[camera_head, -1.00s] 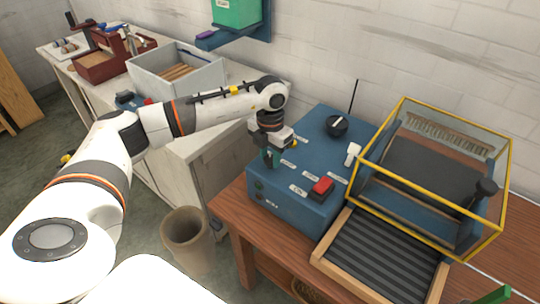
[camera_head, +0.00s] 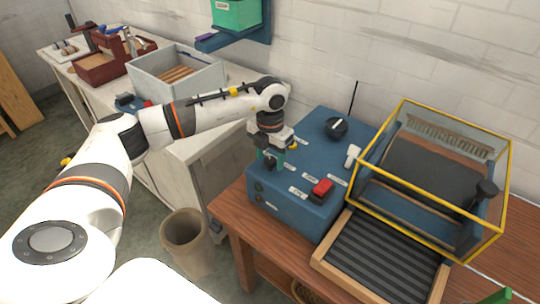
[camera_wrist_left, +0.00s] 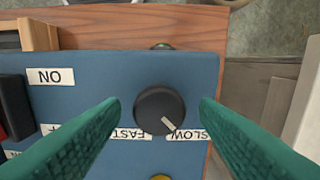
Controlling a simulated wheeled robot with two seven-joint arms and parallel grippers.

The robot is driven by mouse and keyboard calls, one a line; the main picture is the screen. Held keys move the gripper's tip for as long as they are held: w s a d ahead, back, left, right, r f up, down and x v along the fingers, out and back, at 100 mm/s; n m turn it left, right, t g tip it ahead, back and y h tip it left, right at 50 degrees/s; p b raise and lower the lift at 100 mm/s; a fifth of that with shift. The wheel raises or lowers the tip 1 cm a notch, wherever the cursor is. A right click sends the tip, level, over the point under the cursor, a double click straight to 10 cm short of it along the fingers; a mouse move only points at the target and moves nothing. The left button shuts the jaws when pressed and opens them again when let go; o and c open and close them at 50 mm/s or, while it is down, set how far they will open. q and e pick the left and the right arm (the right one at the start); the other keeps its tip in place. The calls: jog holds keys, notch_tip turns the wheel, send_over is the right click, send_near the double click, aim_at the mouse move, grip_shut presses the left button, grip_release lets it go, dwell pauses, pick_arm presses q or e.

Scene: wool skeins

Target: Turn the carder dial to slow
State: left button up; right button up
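The carder dial (camera_wrist_left: 160,110) is a round black knob on the blue carder panel (camera_wrist_left: 95,95). Its pale pointer line aims down and right in the left wrist view, towards the near end of the SLOW label (camera_wrist_left: 188,134). The FAST label (camera_wrist_left: 130,133) is to its left; both read upside down. My left gripper (camera_wrist_left: 160,105) is open, one green finger on each side of the dial, with gaps showing. In the head view my left gripper (camera_head: 270,160) hides this dial. A green piece (camera_head: 497,296) at the bottom right edge seems to be my right gripper, mostly out of frame.
A second black knob (camera_head: 337,127), a red switch (camera_head: 321,188) and a white lever (camera_head: 352,155) are on the blue box. A yellow-framed guard (camera_head: 510,170) stands to the right. A bin (camera_head: 185,240) is on the floor at left.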

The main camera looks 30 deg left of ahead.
aim_at(270, 160)
pick_arm(q)
notch_tip(270, 160, up, 12)
jog(key=b, duration=0.2)
dwell(0.4)
dwell(0.5)
